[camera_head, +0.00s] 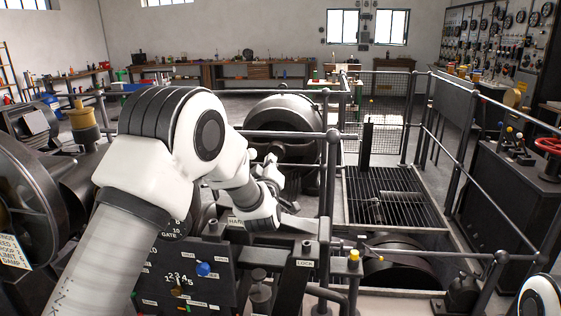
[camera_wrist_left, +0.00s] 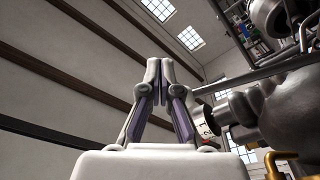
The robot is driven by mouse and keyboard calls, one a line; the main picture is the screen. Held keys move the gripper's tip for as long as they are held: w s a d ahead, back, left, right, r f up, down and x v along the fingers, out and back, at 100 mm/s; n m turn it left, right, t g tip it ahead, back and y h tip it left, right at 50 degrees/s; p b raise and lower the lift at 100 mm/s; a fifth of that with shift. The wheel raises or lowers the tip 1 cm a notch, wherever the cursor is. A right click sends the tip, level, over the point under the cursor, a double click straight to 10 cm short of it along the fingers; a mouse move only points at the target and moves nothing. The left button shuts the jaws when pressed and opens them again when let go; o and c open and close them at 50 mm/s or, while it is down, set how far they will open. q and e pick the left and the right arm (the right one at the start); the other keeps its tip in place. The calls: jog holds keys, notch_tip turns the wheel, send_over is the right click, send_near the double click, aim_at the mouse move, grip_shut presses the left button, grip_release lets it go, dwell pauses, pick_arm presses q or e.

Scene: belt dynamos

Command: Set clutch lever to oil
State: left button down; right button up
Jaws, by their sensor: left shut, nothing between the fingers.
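My left arm reaches in from the left in the head view. Its gripper (camera_head: 271,166) is above the dark control panel (camera_head: 222,285), partly hidden by my own wrist. In the left wrist view the gripper (camera_wrist_left: 160,66) points up with its fingertips together and nothing between them. I cannot tell which handle is the clutch lever, and no "oil" label is readable. The panel carries a blue knob (camera_head: 203,269) and small labels. A grey bar with a "LOCK" plate (camera_head: 305,263) is to its right. A yellow-topped post (camera_head: 353,259) stands beside that. My right gripper is not in view.
A round metal machine (camera_head: 285,125) stands behind my left gripper. Metal railings (camera_head: 333,180) enclose a floor grating (camera_head: 395,200) to the right. A dark cabinet with a red handwheel (camera_head: 549,146) is at the far right. Large machinery (camera_head: 30,200) crowds the left.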

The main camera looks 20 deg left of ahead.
pick_arm(q)
jog(key=v, duration=1.2)
jog(key=shift+s+d, duration=0.15)
jog(key=shift+d, duration=0.05)
jog(key=shift+r, duration=0.1)
